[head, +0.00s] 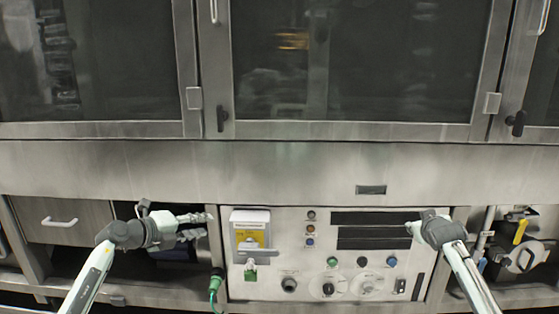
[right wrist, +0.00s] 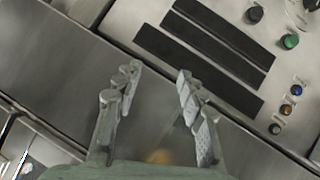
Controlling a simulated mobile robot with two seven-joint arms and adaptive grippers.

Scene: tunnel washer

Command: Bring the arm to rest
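My left gripper (head: 204,226) is at the lower left in the head view, pointing right, in front of the dark opening left of the control panel. Its two fingers are apart with nothing between them. My right gripper (right wrist: 157,73) is open and empty in the right wrist view, with the steel front and the panel beyond it. In the head view its wrist (head: 436,228) covers the panel's right edge, and its fingers are mostly hidden.
The control panel (head: 300,275) carries dark strips, buttons, knobs and a yellow-labelled switch box (head: 250,238). A green plug (head: 215,280) hangs at its left. Above are a steel ledge (head: 280,170) and large glazed doors (head: 360,60). A drawer (head: 60,221) is at left.

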